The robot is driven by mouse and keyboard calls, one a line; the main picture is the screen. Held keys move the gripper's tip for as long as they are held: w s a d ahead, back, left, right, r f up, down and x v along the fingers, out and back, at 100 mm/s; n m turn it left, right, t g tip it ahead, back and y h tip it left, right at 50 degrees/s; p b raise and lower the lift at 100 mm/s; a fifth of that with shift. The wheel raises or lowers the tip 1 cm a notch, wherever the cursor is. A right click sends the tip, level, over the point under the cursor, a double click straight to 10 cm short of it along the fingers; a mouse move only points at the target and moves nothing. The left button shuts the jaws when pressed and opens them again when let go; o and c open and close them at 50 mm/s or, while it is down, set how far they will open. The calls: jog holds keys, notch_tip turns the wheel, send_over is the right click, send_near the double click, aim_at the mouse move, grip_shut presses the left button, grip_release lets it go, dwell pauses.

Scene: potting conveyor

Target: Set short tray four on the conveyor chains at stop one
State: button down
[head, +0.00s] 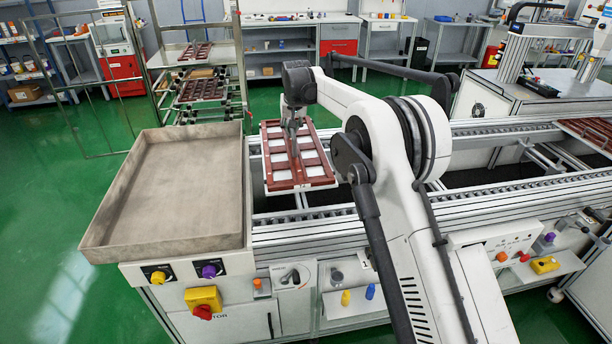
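A red-brown short tray (311,173) with pale cells is over the left part of the conveyor, just right of the beige bin. No number is readable on it. My gripper (294,150) points down at the tray's middle bar and appears shut on it, though the fingertips are small. The tray's near edge stops short of the near conveyor chain (335,213) in the picture, and its far part overlaps the far chain (365,143). It looks held above the chains; the exact gap cannot be told. My arm hides the chains right of the tray.
A large beige bin (105,220) stands at the conveyor's left end, close to the tray. Another red-brown tray (590,131) is on the conveyor at far right. More such trays lie on a rack (165,60) behind. A control panel (500,246) fronts the conveyor.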

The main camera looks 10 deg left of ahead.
jog(key=w+d+f, duration=0.3)
jog(key=d+f, duration=0.8)
dwell(0.3)
jog(key=shift+f+b, duration=0.15)
jog(key=shift+b, duration=0.2)
jog(key=c, duration=1.9)
grip_release()
jog(key=v, duration=1.2)
jog(key=shift+p, duration=0.3)
jog(key=shift+r, duration=0.2)
